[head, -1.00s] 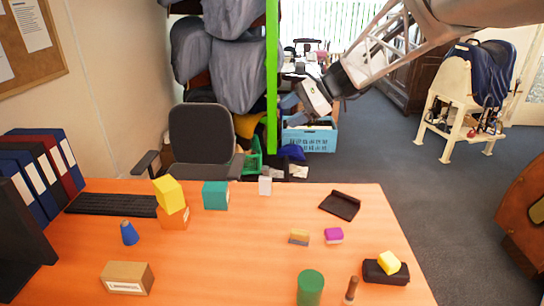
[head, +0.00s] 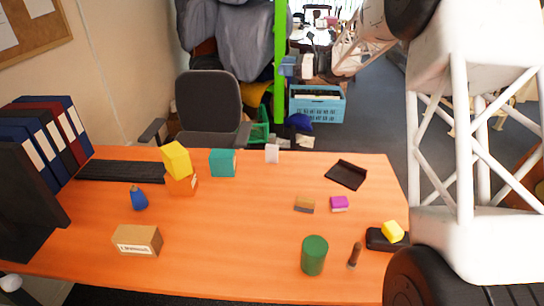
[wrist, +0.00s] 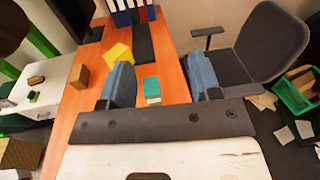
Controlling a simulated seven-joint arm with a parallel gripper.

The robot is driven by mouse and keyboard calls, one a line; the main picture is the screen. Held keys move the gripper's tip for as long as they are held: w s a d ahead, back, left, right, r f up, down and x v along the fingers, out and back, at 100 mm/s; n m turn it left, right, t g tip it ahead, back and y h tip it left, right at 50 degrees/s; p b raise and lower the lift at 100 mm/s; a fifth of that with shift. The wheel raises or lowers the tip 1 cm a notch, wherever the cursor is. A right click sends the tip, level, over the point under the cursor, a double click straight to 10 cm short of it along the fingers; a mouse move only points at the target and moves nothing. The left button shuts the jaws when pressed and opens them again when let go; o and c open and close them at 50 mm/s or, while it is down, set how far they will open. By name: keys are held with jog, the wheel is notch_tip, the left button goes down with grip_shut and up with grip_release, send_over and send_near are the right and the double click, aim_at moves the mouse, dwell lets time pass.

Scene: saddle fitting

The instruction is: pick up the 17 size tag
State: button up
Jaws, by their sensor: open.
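No number 17 is readable in either view, so I cannot tell for sure which thing is the size tag. A small white upright piece (head: 271,154) stands at the far edge of the orange table, right of a teal block (head: 222,162). My gripper (head: 297,66) is high beyond the table's far edge in the head view, apart from everything on the table. In the wrist view my gripper (wrist: 161,82) shows two blue fingers spread wide with nothing held. The teal block (wrist: 151,90) shows between them, farther off.
A yellow block (head: 176,159) sits tilted on an orange block (head: 182,184). A labelled cardboard box (head: 137,240), green cylinder (head: 314,255), blue weight-like piece (head: 138,199), black tray (head: 346,174) and purple block (head: 339,203) stand apart. The table's middle is clear. A chair (head: 209,105) stands behind.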

jog(key=w+f+m, duration=0.1)
jog(key=w, duration=0.2)
send_near(272, 151)
jog(key=shift+y, duration=0.4)
jog(key=a, duration=0.1)
jog(key=w+a+f, duration=0.1)
jog(key=a, duration=0.1)
jog(key=w+a+f, duration=0.1)
jog(key=a, duration=0.1)
jog(key=shift+a, duration=0.1)
jog(key=shift+w+a, duration=0.15)
jog(key=shift+a, duration=1.05)
jog(key=shift+w+a, duration=0.2)
jog(key=shift+a, duration=1)
jog(key=shift+r, duration=0.1)
jog(key=c, duration=1)
jog(key=shift+c, duration=0.2)
jog(key=shift+r, duration=0.1)
